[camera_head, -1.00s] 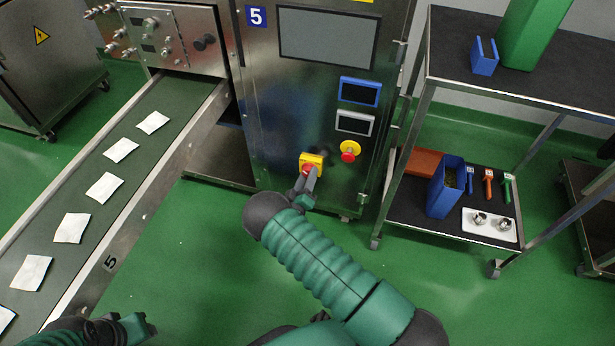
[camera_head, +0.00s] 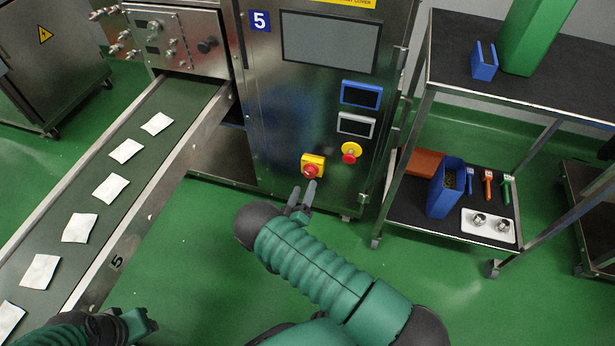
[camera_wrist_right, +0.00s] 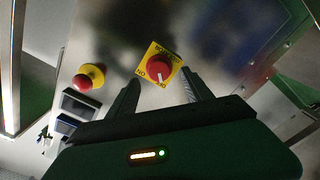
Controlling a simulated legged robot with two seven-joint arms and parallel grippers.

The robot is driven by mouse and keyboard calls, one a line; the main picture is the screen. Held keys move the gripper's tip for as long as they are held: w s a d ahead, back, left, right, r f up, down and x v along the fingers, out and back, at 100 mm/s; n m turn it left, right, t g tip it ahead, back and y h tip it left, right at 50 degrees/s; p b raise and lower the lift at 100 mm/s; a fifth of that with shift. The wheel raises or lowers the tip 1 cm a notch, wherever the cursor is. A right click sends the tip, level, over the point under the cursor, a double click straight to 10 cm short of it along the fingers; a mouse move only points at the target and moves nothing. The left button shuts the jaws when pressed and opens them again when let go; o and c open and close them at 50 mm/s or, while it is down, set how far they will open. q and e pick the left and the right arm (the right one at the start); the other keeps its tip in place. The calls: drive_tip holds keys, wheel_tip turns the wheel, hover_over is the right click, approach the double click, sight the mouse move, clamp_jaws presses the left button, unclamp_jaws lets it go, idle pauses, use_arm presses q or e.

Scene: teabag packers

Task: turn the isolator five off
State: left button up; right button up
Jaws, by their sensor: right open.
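The isolator is a red rotary knob on a yellow square plate (camera_head: 318,159), low on the front of the steel machine marked 5 (camera_head: 260,21). In the right wrist view the isolator (camera_wrist_right: 157,70) shows a white mark on its knob, near the plate's lower corner; the small lettering is hard to read. My right gripper (camera_head: 303,188) is open, just below and in front of the knob, apart from it. In the wrist view its fingers are spread, with the knob beyond and between their tips. My left gripper (camera_head: 138,325) is partly visible at the bottom left; its jaws are unclear.
A red button on a yellow base (camera_head: 350,153) is right of the isolator, under two small displays (camera_head: 358,110). A conveyor (camera_head: 170,168) with several white packets runs at left. A shelf trolley (camera_head: 455,237) with tools stands at right. Green floor is clear in front of the machine.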

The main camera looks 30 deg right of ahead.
drive_tip(key=p+v, duration=0.2)
drive_tip(key=v, duration=0.9)
drive_tip(key=shift+a, duration=0.1)
